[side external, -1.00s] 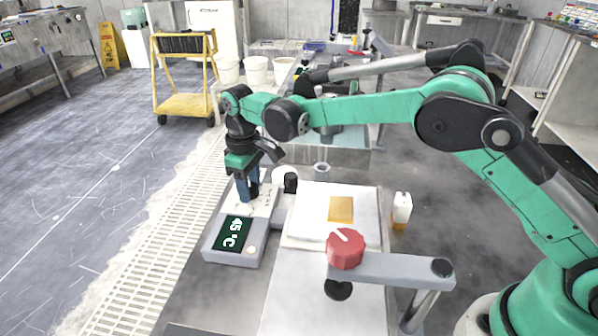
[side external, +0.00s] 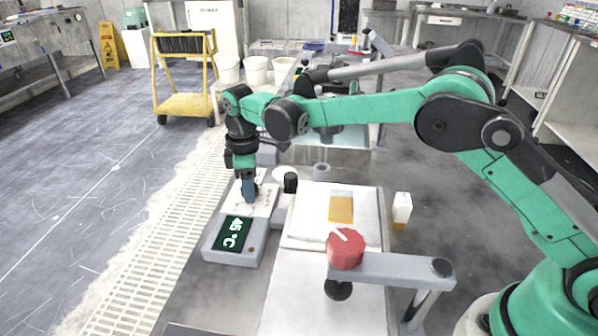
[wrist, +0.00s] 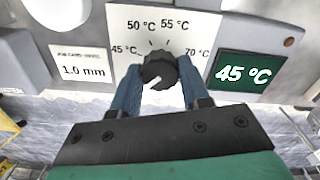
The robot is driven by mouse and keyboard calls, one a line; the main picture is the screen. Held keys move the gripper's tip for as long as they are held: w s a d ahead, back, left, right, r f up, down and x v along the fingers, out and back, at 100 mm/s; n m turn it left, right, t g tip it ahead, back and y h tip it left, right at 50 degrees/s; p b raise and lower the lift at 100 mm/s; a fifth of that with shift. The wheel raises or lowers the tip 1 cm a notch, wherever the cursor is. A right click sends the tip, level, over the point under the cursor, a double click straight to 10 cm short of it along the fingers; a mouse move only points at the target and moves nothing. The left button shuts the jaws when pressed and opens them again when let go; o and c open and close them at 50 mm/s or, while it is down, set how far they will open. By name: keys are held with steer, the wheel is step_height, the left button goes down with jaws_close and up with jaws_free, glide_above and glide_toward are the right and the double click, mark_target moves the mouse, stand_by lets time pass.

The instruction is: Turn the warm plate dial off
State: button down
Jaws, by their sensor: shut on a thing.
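The warm plate dial (wrist: 159,66) is a black ridged knob on a white scale plate (wrist: 205,28) marked 45, 50, 55 and 70 °C. Its white pointer line points to the lower left, away from those marks. My gripper (wrist: 158,76) has its two blue fingers shut on the dial, one on each side. In the side view my gripper (side external: 248,198) reaches down onto the grey control box, and the dial is hidden behind the fingers. The green display (wrist: 243,72) reads 45 °C. A small round lamp (wrist: 290,42) beside it looks dull reddish brown.
A red knob (side external: 345,249) on a grey arm stands at the front right. A white plate with an amber square (side external: 341,209) lies right of the box. A small bottle (side external: 402,208) stands farther right. A label (wrist: 83,65) reads 1.0 mm.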

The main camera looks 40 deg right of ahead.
steer(key=shift+c, duration=2.1)
jaws_free()
steer(key=shift+r, duration=2.85)
steer(key=shift+r, duration=0.1)
steer(key=s+d+r+m+t, duration=0.2)
steer(key=s+d+r+m, duration=0.15)
steer(key=r, duration=0.25)
steer(key=s+d+f+m+t, duration=0.1)
steer(key=s+d+m+t, duration=0.1)
steer(key=s+d+m, duration=0.2)
steer(key=s+d+m+t, duration=0.3)
steer(key=s+d+m, duration=0.1)
steer(key=s, duration=0.7)
steer(key=shift+s+d+f+m, duration=0.15)
steer(key=shift+d+f+m, duration=0.2)
steer(key=shift+d+f, duration=0.05)
